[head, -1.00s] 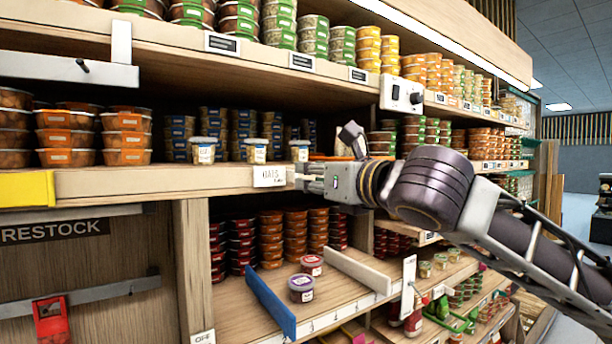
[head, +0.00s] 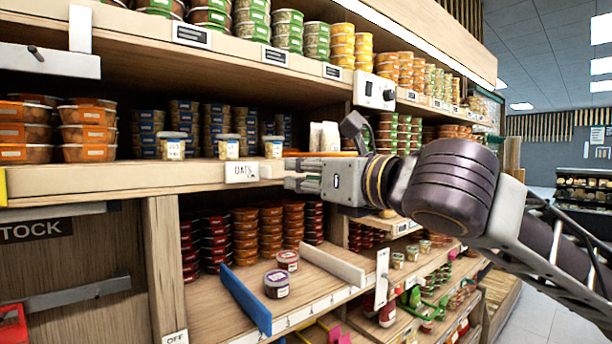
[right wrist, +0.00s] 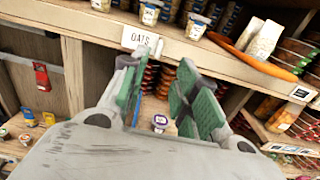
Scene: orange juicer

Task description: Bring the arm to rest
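My right gripper (head: 290,182) reaches in from the right in the head view, in front of the middle shelf's front edge (head: 120,180). Its fingertips are just right of the white OATS label (head: 240,171) on that edge. In the right wrist view the two green-padded fingers (right wrist: 160,92) stand apart with nothing between them. The label (right wrist: 142,40) shows beyond the fingers there. I cannot tell the exact gap between fingers and shelf. My left gripper is in neither view.
Small lidded tubs (head: 228,147) stand on the shelf above the label. Below, a blue divider (head: 245,298) and two small tubs (head: 277,284) are on the lower shelf. A white dial box (head: 374,91) sticks out above my right arm. Open aisle floor (head: 520,328) lies at right.

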